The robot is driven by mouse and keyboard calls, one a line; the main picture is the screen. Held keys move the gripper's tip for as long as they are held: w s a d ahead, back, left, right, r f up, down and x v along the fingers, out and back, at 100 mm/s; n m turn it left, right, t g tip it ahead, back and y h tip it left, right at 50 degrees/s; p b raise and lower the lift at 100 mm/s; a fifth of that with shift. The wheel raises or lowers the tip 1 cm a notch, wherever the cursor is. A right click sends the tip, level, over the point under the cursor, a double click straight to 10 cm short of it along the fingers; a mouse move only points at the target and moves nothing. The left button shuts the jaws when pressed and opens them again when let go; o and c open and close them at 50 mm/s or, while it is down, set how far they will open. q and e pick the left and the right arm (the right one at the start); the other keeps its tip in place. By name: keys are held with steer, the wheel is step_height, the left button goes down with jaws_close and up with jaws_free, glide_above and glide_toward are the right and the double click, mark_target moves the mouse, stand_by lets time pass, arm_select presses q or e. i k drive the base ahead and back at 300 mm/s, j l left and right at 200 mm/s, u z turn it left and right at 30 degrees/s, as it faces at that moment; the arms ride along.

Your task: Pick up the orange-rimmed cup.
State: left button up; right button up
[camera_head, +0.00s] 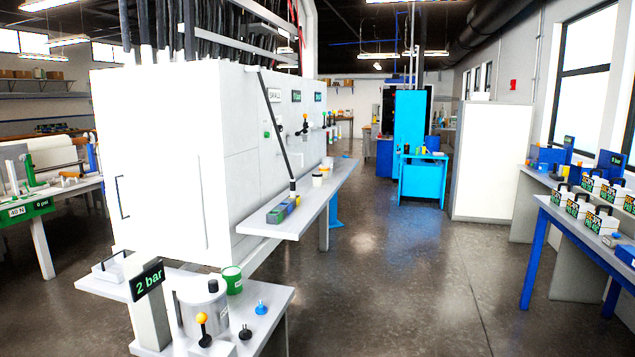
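Two small cups stand close together on the narrow white shelf (325,190) along the side of the big white cabinet. The nearer cup (317,180) is pale with a yellowish-orange top. The other cup (327,162) stands just behind it and looks whitish with a faint orange tint. They are too small to tell for sure which has the orange rim. Neither of my grippers is in view.
The white cabinet (170,165) fills the left middle. Colored blocks (283,211) lie at the shelf's near end, by a slanted dark rod (278,130). A low table with a metal pot (204,308) and green can (232,280) stands in front. The floor right of the shelf is clear.

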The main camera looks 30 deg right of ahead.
mark_target(324, 174)
steer(key=i+l, duration=0.2)
steer(key=l, duration=0.15)
steer(key=i+l, duration=0.2)
steer(key=l, duration=0.15)
steer(key=i+l, duration=0.2)
steer(key=l, duration=0.15)
steer(key=i+l, duration=0.15)
steer(key=l, duration=0.2)
steer(key=i+l, duration=0.2)
steer(key=l, duration=0.15)
steer(key=i+l, duration=0.2)
steer(key=l, duration=0.15)
steer(key=u, duration=0.05)
